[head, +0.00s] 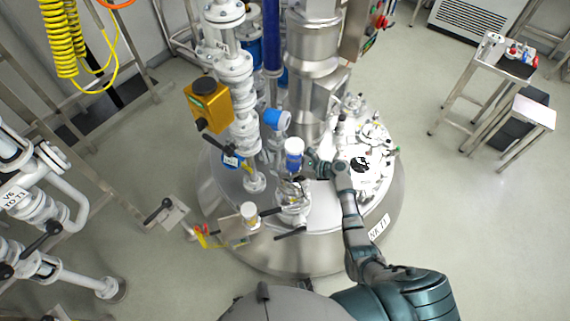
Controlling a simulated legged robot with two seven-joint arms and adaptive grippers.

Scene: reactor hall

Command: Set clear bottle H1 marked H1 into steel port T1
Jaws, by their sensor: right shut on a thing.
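A bottle (294,161) with a white cap and a blue band stands upright above the vessel top, in the middle of the head view. Its marking is too small to read, so I cannot confirm that it is H1. My right gripper (308,163) reaches in from the lower right and is shut on the bottle from its right side. The fingers are small and partly hidden. Just below the bottle is a steel port fitting (294,207) with black handles on the vessel lid; I cannot read a T1 mark. A gap between bottle and port cannot be judged. My left gripper is out of view.
A second white-capped container (249,212) stands on a small shelf (238,234) at the vessel's front left. Valves, a yellow box (208,106) and thick pipes crowd behind and left. A steel trolley (485,70) stands far right.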

